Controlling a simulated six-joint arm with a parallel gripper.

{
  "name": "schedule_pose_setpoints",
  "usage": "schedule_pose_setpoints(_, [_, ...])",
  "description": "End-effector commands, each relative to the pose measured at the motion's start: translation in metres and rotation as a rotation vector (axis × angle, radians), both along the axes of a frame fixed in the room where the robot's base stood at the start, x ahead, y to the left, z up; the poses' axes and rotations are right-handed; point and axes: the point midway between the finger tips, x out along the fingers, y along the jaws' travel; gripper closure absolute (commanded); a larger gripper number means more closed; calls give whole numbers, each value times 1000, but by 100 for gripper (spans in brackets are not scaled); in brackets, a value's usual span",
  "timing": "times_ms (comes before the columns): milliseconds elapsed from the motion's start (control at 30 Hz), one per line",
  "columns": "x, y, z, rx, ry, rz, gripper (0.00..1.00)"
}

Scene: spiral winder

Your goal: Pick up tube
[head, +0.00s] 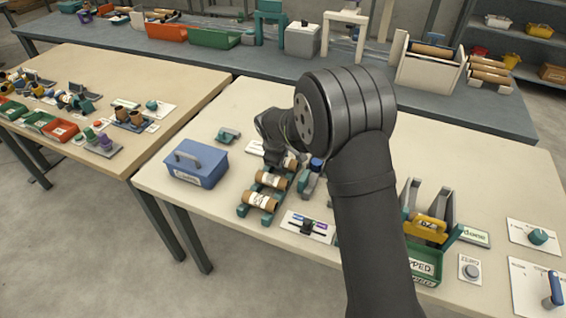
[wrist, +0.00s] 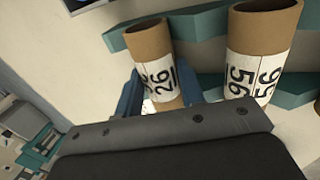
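Several brown cardboard tubes with white number labels lie in a teal rack (head: 243,209) on the table. The middle tube (head: 271,180) and the nearest tube (head: 262,201) show clearly in the head view; the farthest tube (head: 291,163) is partly hidden by my gripper (head: 275,158). In the wrist view, a tube labelled 26 (wrist: 150,42) sits between the blue fingers of my gripper (wrist: 160,90). The fingers are close on both sides of it; whether they press on it cannot be told. A tube labelled 56 (wrist: 262,35) lies beside it, clear of the fingers.
A blue box (head: 196,165) with a handle stands left of the rack. A card with a black slider (head: 307,226) lies in front, right of the rack. A green bin (head: 427,265) and a yellow part in a grey stand (head: 428,226) are farther right.

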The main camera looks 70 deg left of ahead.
Motion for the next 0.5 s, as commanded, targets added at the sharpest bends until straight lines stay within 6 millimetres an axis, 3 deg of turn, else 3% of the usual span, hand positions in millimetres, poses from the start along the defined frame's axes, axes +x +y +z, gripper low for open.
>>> schedule_pose_setpoints(333, [0,0,1,0,0,0,86])
schedule_pose_setpoints(500, [0,0,12,2,-1,0,86])
